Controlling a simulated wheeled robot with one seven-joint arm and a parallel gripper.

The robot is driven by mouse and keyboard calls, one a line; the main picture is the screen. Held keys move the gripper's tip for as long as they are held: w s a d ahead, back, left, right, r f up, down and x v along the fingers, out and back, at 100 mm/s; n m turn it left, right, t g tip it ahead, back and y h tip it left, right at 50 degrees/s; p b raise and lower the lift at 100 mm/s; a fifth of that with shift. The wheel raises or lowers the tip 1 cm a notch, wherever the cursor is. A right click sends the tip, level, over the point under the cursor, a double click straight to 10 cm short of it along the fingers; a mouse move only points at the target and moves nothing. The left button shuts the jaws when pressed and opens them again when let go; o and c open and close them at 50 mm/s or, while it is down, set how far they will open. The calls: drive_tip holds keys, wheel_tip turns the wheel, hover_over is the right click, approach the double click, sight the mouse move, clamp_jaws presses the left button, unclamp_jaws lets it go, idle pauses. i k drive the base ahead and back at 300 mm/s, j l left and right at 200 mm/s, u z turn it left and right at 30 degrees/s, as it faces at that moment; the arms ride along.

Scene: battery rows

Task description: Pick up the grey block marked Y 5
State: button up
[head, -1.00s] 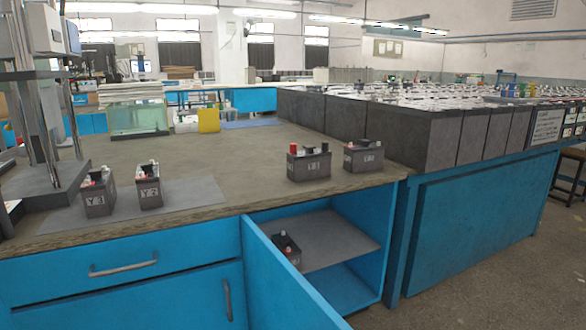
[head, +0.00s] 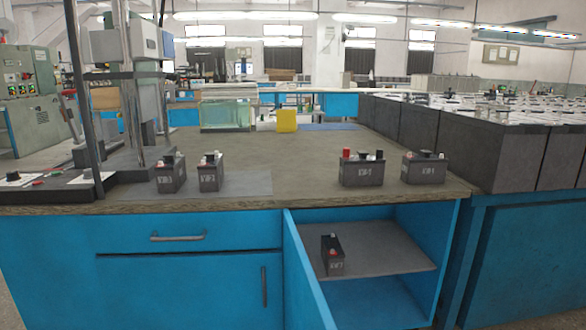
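Several dark grey battery-like blocks with white labels show in the head view, and the labels are too small to read surely. Two stand on the left of the bench top: one block (head: 171,176) and a second block (head: 211,176) beside it. Two stand on the right near the front edge: a wider block (head: 362,172) with a red cap, and a block (head: 424,171) to its right. Another block (head: 333,260) sits on the shelf of the open cabinet below. I cannot tell which one is marked Y 5. My gripper is not in view.
The brown bench top (head: 300,155) is clear in the middle. A blue cabinet door (head: 306,275) stands open toward me. A metal stand (head: 125,85) rises at the left. A glass tank (head: 226,114) and yellow container (head: 287,120) are behind. Large dark batteries (head: 460,142) fill the right.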

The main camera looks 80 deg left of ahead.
sight(364, 170)
drive_tip(key=i+j+u, duration=0.25)
drive_tip(key=u, duration=0.15)
drive_tip(key=i+j+u, duration=0.1)
drive_tip(key=i+u, duration=0.75)
drive_tip(key=i+l+u, duration=0.1)
drive_tip(key=i+u, duration=0.35)
drive_tip(key=i+l+u, duration=0.2)
drive_tip(key=u, duration=0.2)
drive_tip(key=i, duration=0.05)
